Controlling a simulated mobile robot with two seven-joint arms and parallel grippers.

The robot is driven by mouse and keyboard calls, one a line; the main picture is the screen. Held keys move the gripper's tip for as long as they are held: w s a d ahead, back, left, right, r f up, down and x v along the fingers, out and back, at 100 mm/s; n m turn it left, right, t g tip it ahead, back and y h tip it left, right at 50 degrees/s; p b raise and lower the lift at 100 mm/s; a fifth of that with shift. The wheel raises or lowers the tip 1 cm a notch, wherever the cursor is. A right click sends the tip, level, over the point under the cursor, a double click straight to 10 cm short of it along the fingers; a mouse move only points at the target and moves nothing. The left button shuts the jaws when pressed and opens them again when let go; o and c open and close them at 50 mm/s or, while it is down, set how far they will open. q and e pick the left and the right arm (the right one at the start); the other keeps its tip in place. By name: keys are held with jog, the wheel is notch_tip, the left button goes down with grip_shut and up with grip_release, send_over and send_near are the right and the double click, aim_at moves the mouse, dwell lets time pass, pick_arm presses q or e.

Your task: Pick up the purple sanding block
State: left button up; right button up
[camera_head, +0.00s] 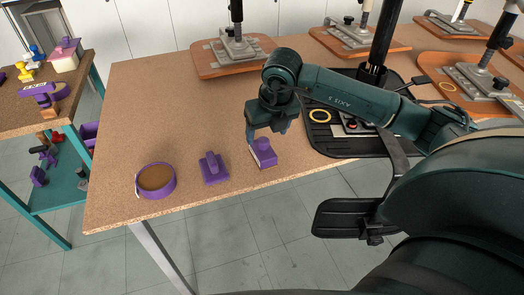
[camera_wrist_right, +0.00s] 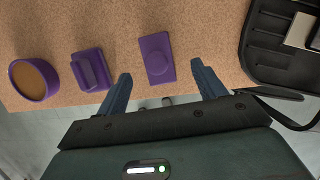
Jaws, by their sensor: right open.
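My right gripper (camera_head: 266,134) is open and points down just above this block, one finger on each side, with nothing held. The wrist view shows its two blue-grey fingers (camera_wrist_right: 161,74) spread apart. A second purple block with a raised bar handle (camera_head: 213,168) lies to its left. I cannot tell from looks alone which one is the sanding block. My left gripper is not in view.
A black chair part (camera_head: 345,142) lies close on the right, with a yellow ring (camera_head: 320,115). Wooden seats with metal bases line the back. A side table (camera_head: 45,105) stands left.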

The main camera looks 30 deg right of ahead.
aim_at(263, 140)
jog(key=x, duration=0.7)
jog(key=shift+a+f, duration=0.1)
jog(key=shift+a, duration=0.2)
jog(key=shift+c, duration=0.4)
jog(key=c, duration=1)
notch_tip(263, 140, up, 10)
jog(key=shift+r, duration=0.1)
jog(key=shift+c, duration=0.2)
jog(key=o, duration=0.5)
jog(key=c, duration=0.3)
jog(key=shift+c, duration=0.2)
